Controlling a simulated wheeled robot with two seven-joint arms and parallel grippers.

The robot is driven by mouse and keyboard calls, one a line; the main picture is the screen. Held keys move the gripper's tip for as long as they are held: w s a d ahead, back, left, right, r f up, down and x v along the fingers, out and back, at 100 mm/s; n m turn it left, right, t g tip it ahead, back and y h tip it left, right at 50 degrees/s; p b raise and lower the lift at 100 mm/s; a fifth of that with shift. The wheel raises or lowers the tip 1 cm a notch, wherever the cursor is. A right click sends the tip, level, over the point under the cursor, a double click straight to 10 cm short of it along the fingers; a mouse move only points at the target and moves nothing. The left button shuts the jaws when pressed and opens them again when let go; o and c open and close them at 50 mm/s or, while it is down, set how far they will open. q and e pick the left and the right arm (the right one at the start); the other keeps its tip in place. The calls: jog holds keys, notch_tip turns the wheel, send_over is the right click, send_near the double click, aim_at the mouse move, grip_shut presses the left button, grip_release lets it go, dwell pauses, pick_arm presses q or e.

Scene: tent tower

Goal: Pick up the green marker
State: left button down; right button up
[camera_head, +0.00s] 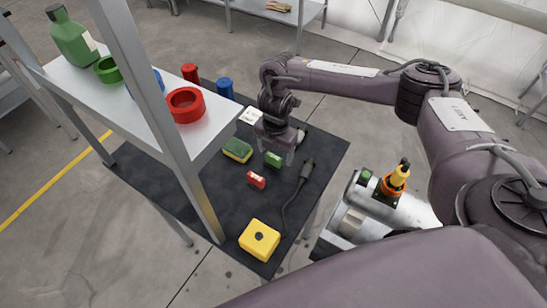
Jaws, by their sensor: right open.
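A small green block-like piece (273,159), the likeliest green marker, is on the dark mat by the fingertips of my right gripper (277,152). The gripper points down, close above and around it. It is open. From this angle I cannot tell whether a finger touches the piece. The gripper partly hides the mat behind it. My left gripper is not in view.
A green and yellow sponge (237,150), a red piece (256,180), a yellow box (259,240) and a dark cable (290,207) lie on the mat (225,190). A metal shelf (205,133) holding red and green rings stands left.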

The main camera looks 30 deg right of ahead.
aim_at(273, 156)
jog(key=f, duration=0.2)
jog(key=f+p, duration=0.1)
jog(key=f, duration=0.1)
jog(key=shift+w+a, duration=0.25)
jog(key=shift+w, duration=0.05)
jog(key=c, duration=0.9)
jog(key=shift+c, duration=0.7)
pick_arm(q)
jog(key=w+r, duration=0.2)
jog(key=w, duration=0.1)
